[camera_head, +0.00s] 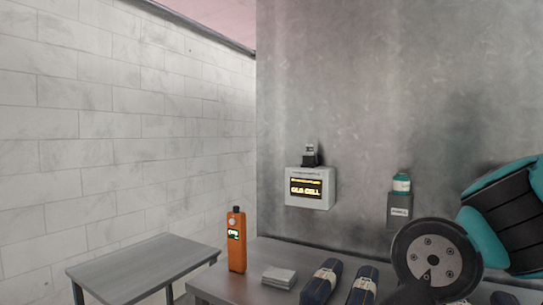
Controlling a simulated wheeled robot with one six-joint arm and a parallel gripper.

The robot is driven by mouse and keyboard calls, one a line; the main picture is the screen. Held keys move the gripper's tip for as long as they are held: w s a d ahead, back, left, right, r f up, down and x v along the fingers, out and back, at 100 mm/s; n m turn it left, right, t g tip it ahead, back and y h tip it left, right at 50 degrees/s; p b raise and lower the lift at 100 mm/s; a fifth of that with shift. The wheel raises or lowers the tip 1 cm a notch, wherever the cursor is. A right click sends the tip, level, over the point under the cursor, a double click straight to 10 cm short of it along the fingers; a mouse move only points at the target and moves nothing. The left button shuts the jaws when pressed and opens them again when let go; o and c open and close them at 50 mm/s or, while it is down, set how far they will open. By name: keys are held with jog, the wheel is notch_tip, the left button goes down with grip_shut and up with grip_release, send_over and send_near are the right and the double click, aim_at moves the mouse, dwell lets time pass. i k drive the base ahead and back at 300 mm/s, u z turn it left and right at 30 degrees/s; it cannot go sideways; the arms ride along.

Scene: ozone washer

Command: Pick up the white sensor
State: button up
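A white box with a lit yellow-on-black display (310,188) is mounted on the grey wall, with a small dark fitting on top. A small white and teal cylinder (401,183) stands upright in a grey labelled wall holder (399,210) to its right. I cannot tell for certain which of these is the white sensor. My arm, with teal and black links and a round grey joint face, fills the lower right, in front of the wall and bench. My gripper's fingers do not show, and nothing is seen held.
An orange handheld device with a green screen (236,240) stands upright on a grey metal bench (222,285). A flat light-grey stack (279,277) and dark blue banded bundles (322,282) lie to its right. A separate grey table (140,267) stands lower left, its top bare.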

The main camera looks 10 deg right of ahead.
aim_at(310, 148)
jog(key=u, duration=0.45)
jog(key=i, duration=0.65)
jog(key=u, duration=0.25)
